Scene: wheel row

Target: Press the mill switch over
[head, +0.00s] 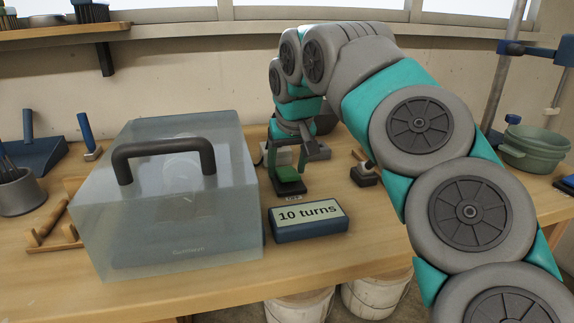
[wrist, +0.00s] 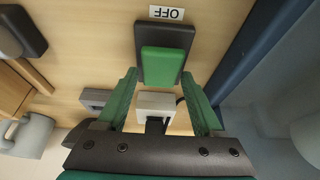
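The mill switch is a green rocker on a dark base on the bench, in the middle of the head view (head: 288,176). It also shows at the top of the wrist view (wrist: 162,66), with an "OFF" label (wrist: 167,13) upside down beside its base. I cannot tell surely which way the rocker tilts. My gripper (head: 294,150) is just above and behind the switch. In the wrist view its two green fingers (wrist: 158,76) are spread, with nothing held between them. The fingertips straddle the rocker's near end in that picture; contact cannot be told.
A clear box with a dark handle (head: 165,225) stands left of the switch. A blue block marked "10 turns" (head: 308,221) lies in front. A small pale box (wrist: 157,104) with a cable sits behind the switch. A green pot (head: 534,148) stands far right.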

